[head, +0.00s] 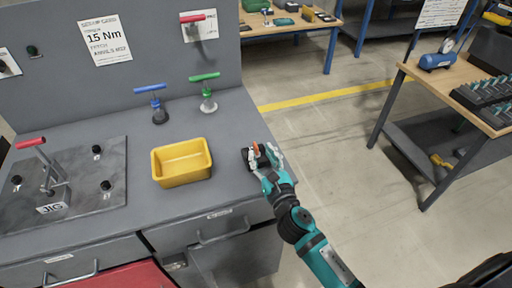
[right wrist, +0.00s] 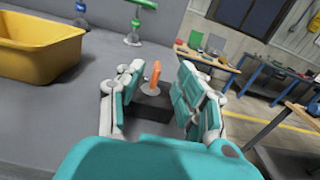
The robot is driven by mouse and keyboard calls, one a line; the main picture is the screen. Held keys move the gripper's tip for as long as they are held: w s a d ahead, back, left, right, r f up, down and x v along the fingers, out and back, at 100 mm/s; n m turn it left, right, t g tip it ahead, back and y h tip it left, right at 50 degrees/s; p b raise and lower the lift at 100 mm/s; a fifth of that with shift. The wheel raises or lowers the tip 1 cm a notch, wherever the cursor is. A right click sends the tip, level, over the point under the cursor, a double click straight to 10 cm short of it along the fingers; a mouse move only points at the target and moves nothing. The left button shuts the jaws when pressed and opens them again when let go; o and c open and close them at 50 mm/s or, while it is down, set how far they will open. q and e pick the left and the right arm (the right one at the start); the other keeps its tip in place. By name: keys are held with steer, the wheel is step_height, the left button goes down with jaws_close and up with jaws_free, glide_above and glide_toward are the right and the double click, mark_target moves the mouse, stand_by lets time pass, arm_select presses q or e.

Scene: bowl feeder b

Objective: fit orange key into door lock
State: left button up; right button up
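The orange key (right wrist: 155,76) stands upright on a small pale round base at the right side of the grey workbench (head: 120,132). In the head view only a small orange bit of it (head: 256,149) shows beside my right gripper (head: 262,156). In the right wrist view my right gripper (right wrist: 160,82) is open, with its fingers to the left and right of the key and visible gaps on both sides. I cannot tell whether the key is fully between the fingertips. I cannot make out a door lock. My left gripper is not in view.
A yellow bin (head: 158,168) stands left of my right gripper. Blue (head: 157,103) and green (head: 208,95) T-handle tools stand behind it. A jig plate (head: 110,170) with a red handle is at left. Open floor lies right of the bench, then a wooden table (head: 440,79).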

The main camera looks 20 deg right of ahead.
mark_target(257, 148)
steer(key=w, duration=0.3)
steer(key=shift+w+a+f, duration=0.1)
steer(key=shift+w+a, duration=0.1)
steer(key=shift+w, duration=0.15)
steer(key=shift+s, duration=0.1)
steer(key=shift+c, duration=1.1)
jaws_close()
